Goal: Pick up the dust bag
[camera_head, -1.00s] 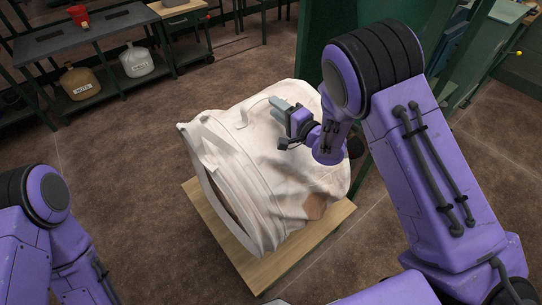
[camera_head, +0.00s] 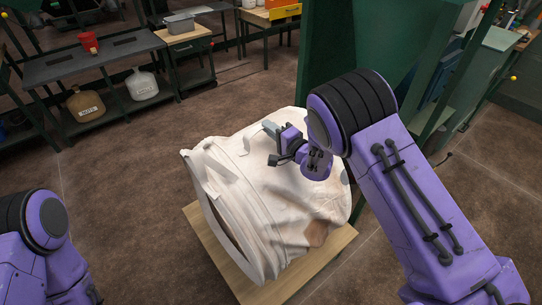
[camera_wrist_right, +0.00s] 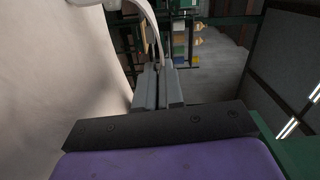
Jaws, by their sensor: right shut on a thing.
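The dust bag (camera_head: 265,200) is a large, wrinkled white fabric bag. It leans on its side on a square wooden board (camera_head: 332,252), its rimmed end facing left. My right gripper (camera_head: 268,128) is at the top of the bag and shut. In the right wrist view its fingers (camera_wrist_right: 158,88) are closed on a thin white strap loop (camera_wrist_right: 155,30) of the bag, and the bag's side fills the left of that view. My left arm shows at the lower left, but its gripper is out of frame.
A dark bench (camera_head: 95,57) at the back left holds a red cup (camera_head: 88,41); two labelled jugs, one brown (camera_head: 85,105) and one white (camera_head: 141,85), stand on its lower shelf. A green panel (camera_head: 350,55) rises behind the bag. The brown floor at left is clear.

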